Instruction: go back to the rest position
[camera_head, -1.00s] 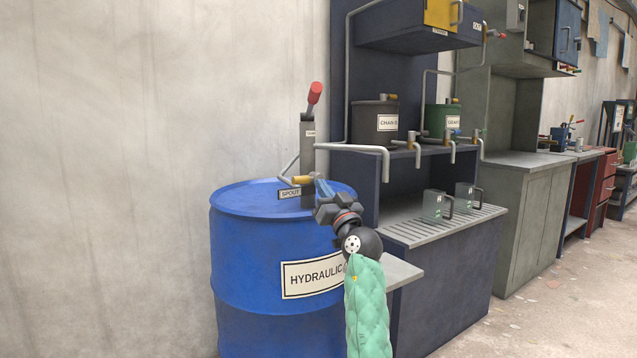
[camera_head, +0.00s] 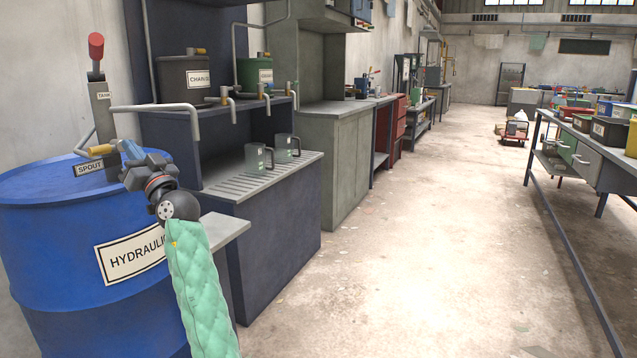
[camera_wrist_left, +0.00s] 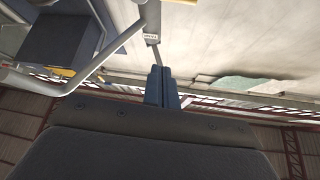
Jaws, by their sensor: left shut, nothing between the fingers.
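My left gripper (camera_head: 131,150) is shut and empty in the head view, just beside the yellow-handled spout (camera_head: 101,150) on top of the blue hydraulic drum (camera_head: 60,235). I cannot tell whether it touches the spout. My left arm, in a green quilted sleeve, reaches up to it from below. In the left wrist view the closed blue fingers (camera_wrist_left: 161,88) point away, with a grey post and its small label plate (camera_wrist_left: 151,38) beyond them. My right gripper is not in view.
A dark dispensing bench (camera_head: 270,235) with taps, two cans and two grey jugs (camera_head: 258,158) stands right of the drum. A grey bent pipe (camera_head: 165,107) juts out near my gripper. A long table (camera_head: 560,170) stands at right.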

